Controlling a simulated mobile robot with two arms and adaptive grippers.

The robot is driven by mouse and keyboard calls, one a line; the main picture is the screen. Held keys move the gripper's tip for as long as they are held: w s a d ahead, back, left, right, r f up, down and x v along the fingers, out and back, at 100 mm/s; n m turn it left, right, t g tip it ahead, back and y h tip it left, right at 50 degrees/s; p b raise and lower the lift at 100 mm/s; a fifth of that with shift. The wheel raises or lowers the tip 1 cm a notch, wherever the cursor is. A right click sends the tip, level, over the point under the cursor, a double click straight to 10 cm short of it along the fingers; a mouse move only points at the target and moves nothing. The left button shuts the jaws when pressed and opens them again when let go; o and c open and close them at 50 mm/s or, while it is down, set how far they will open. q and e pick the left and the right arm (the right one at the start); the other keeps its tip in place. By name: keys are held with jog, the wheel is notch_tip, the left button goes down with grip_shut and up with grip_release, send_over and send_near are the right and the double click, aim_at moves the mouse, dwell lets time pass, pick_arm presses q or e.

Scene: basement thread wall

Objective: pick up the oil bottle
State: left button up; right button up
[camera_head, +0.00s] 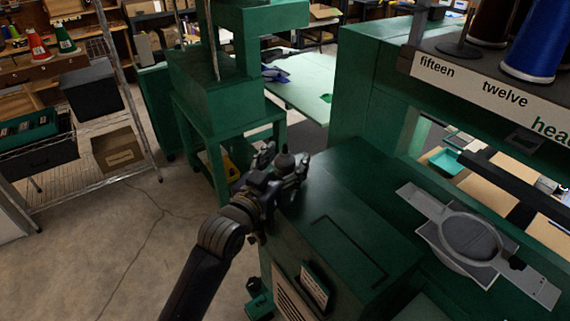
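My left gripper (282,168) is at the left edge of the green machine's top, with its arm coming up from the bottom. A small dark, rounded thing (286,160) shows between or just behind its fingers. It may be the top of the oil bottle, but it is dark and partly covered by the gripper, so I cannot tell for sure. Whether the fingers touch it is also unclear. No other thing in view can be clearly made out as an oil bottle. My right gripper is not in view.
The green machine top (345,205) is bare around the gripper. An embroidery hoop (470,238) sits on the right. Thread spools (535,45) stand on a labelled ledge above it. A wire shelf (85,165) with bins stands left. Concrete floor (150,235) lies open between.

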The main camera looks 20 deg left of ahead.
aim_at(284, 151)
pick_arm(q)
jog(key=c, duration=1.1)
jog(key=shift+c, duration=0.2)
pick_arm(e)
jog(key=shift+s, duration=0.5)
